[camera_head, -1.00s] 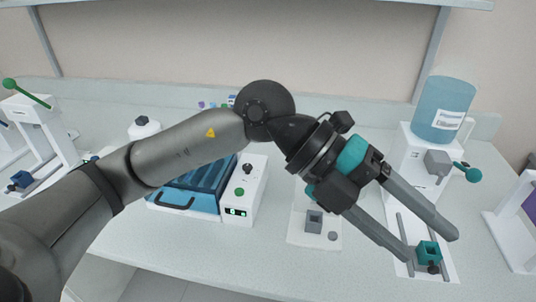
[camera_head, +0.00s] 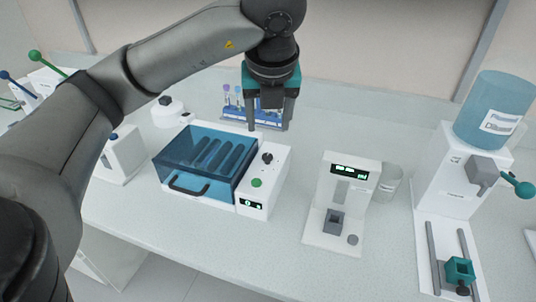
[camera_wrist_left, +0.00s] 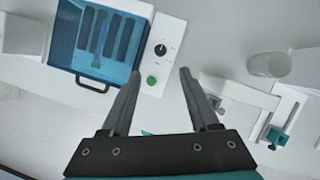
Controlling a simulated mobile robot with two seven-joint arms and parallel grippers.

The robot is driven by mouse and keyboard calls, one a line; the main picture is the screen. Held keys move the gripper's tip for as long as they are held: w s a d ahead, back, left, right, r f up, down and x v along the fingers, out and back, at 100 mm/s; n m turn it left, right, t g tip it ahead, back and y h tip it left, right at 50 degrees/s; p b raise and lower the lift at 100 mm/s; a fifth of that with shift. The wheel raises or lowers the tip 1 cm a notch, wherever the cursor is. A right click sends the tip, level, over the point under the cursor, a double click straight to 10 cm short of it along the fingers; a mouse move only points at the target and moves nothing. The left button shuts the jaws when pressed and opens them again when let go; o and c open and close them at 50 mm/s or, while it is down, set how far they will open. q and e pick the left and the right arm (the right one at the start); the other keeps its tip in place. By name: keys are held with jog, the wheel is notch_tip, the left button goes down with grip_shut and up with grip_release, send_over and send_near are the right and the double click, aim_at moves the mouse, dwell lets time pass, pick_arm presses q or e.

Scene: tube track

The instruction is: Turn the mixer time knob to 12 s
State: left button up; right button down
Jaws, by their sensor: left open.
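The mixer is a white box with a blue see-through lid (camera_head: 200,158) over its left part. Its black time knob (camera_head: 267,157) sits on the white panel at the right, above a green button (camera_head: 256,183) and a small display (camera_head: 250,203). The knob also shows in the left wrist view (camera_wrist_left: 160,50), beyond the fingers. My left gripper (camera_head: 268,128) points down, open and empty, above and behind the knob in the head view, not touching it. The display's digits are too small to read. My right gripper is in neither view.
A rack of tubes (camera_head: 236,112) stands behind the mixer, close to my left gripper. A white device with a green display (camera_head: 340,200) stands to the right. A dispenser with a blue bottle (camera_head: 494,112) is at the far right. The bench front (camera_head: 200,245) is clear.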

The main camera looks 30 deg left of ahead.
aim_at(267, 156)
pick_arm(q)
jog(key=b+x, duration=0.1)
jog(key=x, duration=1)
jog(key=shift+f+b, duration=0.3)
jog(key=shift+f, duration=0.1)
grip_shut()
